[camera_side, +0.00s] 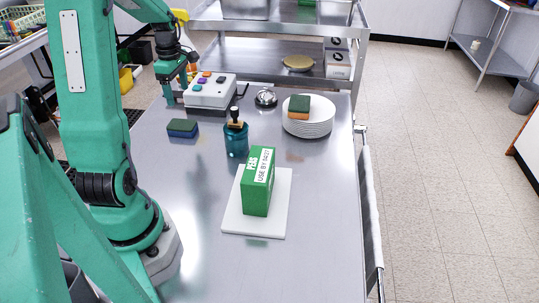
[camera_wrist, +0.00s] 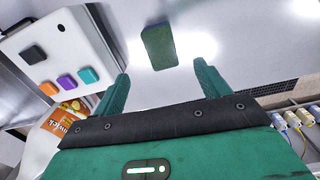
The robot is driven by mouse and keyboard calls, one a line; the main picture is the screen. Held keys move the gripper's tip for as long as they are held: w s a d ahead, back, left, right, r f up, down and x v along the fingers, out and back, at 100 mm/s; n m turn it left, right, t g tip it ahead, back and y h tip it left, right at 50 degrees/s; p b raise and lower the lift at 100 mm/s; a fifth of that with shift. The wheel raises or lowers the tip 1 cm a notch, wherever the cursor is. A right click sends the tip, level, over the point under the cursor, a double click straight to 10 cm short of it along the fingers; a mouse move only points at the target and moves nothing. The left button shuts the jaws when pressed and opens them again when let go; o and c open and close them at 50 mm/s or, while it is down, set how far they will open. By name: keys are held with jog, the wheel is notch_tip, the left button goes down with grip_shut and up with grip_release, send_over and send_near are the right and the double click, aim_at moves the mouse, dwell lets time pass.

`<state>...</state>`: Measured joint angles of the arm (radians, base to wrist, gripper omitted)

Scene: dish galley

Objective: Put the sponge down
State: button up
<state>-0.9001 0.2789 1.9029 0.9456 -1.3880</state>
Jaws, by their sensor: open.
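My gripper (camera_side: 176,88) is open and empty, behind and above the dark green and blue sponge in the side view, beside the button box. In the wrist view its two fingers (camera_wrist: 161,74) are spread apart. The dark green and blue sponge (camera_side: 182,128) lies flat on the steel table. What looks like the same sponge (camera_wrist: 159,46) shows in the wrist view beyond the fingertips, apart from them. A second sponge, green and orange (camera_side: 299,106), rests on top of a stack of white plates (camera_side: 308,125) at the right.
The button box (camera_side: 210,92) stands close beside my gripper and also shows in the wrist view (camera_wrist: 62,50). A teal pot (camera_side: 236,142) with a brush, a call bell (camera_side: 265,97), and a green box (camera_side: 258,181) on a white board (camera_side: 240,216) share the table (camera_side: 325,215). The front is clear.

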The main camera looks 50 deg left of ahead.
jog(key=w+d+r+m+t, duration=0.1)
jog(key=d+r+m, duration=0.25)
jog(key=d, duration=0.25)
jog(key=w+d+r+m+y, duration=0.1)
jog(key=d+r+m, duration=0.2)
jog(key=d+m, duration=0.25)
jog(key=w+d+r+m+t, duration=0.1)
jog(key=d+r+m, duration=0.2)
jog(key=d, duration=0.3)
jog(key=s+d+r+m+t, duration=0.1)
jog(key=s+d+m, duration=0.2)
jog(key=d+m, duration=0.4)
jog(key=s+d+m+t+h, duration=0.1)
jog(key=s+d+m+t, duration=0.1)
jog(key=d+m, duration=0.5)
jog(key=shift+s+d+r, duration=0.35)
jog(key=shift+s+d, duration=0.35)
jog(key=shift+s, duration=0.15)
